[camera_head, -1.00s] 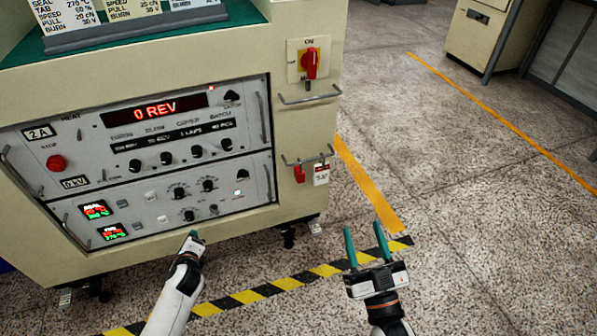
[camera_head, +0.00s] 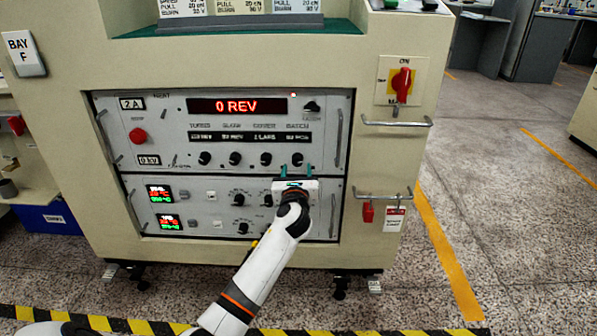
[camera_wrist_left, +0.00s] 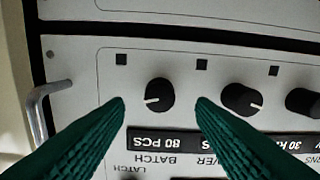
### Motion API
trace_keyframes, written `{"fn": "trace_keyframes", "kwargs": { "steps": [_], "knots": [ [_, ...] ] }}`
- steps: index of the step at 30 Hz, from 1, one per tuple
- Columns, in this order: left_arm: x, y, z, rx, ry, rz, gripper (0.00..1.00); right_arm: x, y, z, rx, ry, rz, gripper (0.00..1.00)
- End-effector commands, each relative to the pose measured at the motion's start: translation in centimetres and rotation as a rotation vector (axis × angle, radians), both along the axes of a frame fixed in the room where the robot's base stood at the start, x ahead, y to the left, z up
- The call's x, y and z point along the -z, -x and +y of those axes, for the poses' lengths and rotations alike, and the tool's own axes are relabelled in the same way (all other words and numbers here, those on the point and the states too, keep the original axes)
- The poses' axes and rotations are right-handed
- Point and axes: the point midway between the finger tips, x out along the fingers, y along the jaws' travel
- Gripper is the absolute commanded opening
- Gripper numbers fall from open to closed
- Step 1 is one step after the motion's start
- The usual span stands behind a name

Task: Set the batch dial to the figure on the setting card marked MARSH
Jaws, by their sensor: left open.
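The batch dial (camera_head: 297,159) is the rightmost black knob in the row on the upper panel. In the left wrist view, which shows the panel upside down, the batch dial (camera_wrist_left: 159,96) lies between the two fingers, with clear gaps to both. Its window (camera_wrist_left: 165,141) reads 80 PCS. My left gripper (camera_head: 296,170) is open, just below and in front of the dial; its green fingers also fill the lower left wrist view (camera_wrist_left: 160,108). Setting cards (camera_head: 241,7) stand on top of the machine; their upper parts are cut off, so no MARSH name is readable. My right gripper is out of view.
The cover dial (camera_wrist_left: 242,99) is beside the batch dial. A metal handle (camera_head: 339,138) is right of the knobs. The red display (camera_head: 237,106) reads 0 REV. A red rotary switch (camera_head: 402,84) and a rail (camera_head: 383,196) with a red tag are on the right.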

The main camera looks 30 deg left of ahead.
Motion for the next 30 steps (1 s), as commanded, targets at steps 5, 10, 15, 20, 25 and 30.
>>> {"fn": "trace_keyframes", "kwargs": {
  "steps": [5,10,15,20,25,30],
  "knots": [
    [0.2,-2.2,1.4,-0.001,0.000,-0.001,0.50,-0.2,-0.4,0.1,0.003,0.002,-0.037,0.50],
    [0.0,-3.0,1.8,0.001,0.001,-0.001,0.50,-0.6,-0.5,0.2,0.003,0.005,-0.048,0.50],
    [0.0,-3.1,1.9,0.001,0.001,-0.001,0.50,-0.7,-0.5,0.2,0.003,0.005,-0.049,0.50],
    [0.0,-3.1,1.9,0.001,0.001,0.000,0.41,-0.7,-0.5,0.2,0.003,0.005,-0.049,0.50],
    [0.0,-3.1,1.9,0.001,0.001,0.000,0.13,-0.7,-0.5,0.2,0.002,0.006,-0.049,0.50],
    [0.0,-3.1,1.9,0.001,0.004,-0.001,0.06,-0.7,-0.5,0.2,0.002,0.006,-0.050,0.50]
  ]
}}
